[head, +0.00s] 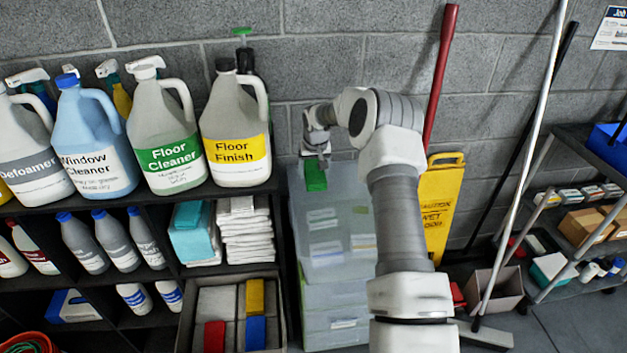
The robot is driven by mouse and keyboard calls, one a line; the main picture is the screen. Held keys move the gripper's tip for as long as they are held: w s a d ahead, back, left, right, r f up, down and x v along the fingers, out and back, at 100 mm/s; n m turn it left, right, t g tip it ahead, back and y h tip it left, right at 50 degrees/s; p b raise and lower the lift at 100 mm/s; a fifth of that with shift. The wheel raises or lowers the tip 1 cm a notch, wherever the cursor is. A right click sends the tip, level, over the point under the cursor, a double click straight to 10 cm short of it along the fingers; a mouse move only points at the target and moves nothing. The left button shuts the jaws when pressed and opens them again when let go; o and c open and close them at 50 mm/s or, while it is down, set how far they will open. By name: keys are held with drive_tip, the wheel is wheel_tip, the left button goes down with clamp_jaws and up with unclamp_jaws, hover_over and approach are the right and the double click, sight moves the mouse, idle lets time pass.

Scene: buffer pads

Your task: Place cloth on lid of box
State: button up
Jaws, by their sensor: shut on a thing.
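My gripper (317,153) points down over the back left of a translucent plastic box in the head view. It is shut on a green cloth (315,176), a small folded piece. The cloth is over the pale lid (345,207) of the box, near its back left corner. I cannot tell whether the cloth touches the lid or hangs just above it. The fingertips are small and partly hidden by the gripper body. My arm covers the right side of the box.
Left of the box, a black shelf (150,205) carries large jugs, bottles and folded cloths. A bin of coloured pads (282,330) stands low beside the box. A yellow wet-floor sign (440,205) and a red pole (440,80) are behind my arm on the right.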

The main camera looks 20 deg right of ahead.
sight(315, 178)
drive_tip(key=shift+s+x, duration=0.25)
drive_tip(key=shift+x, duration=0.9)
drive_tip(key=shift+s+x, duration=0.25)
drive_tip(key=shift+x, duration=0.9)
drive_tip(key=o, duration=1.2)
drive_tip(key=shift+a, duration=0.15)
drive_tip(key=shift+r, duration=0.35)
drive_tip(key=v, duration=1.1)
drive_tip(key=shift+s+r, duration=0.1)
drive_tip(key=shift+r, duration=0.15)
drive_tip(key=s+a+r+n+h, duration=0.1)
drive_tip(key=s+a+r, duration=0.3)
drive_tip(key=s+r, duration=0.55)
drive_tip(key=s+a+r+n, duration=0.1)
drive_tip(key=s+a+r, duration=0.3)
drive_tip(key=s+r, duration=0.5)
drive_tip(key=shift+s+a+r+t+y+p, duration=0.25)
drive_tip(key=shift+s+a, duration=0.6)
drive_tip(key=shift+s, duration=3.1)
drive_tip(key=shift+s+a+r+t+y, duration=0.45)
drive_tip(key=shift+s+a, duration=0.4)
drive_tip(key=shift+s, duration=3.15)
drive_tip(key=shift+s+a+r+t+y+p, duration=0.3)
drive_tip(key=shift+s+a, duration=0.55)
drive_tip(key=shift+s, duration=3.1)
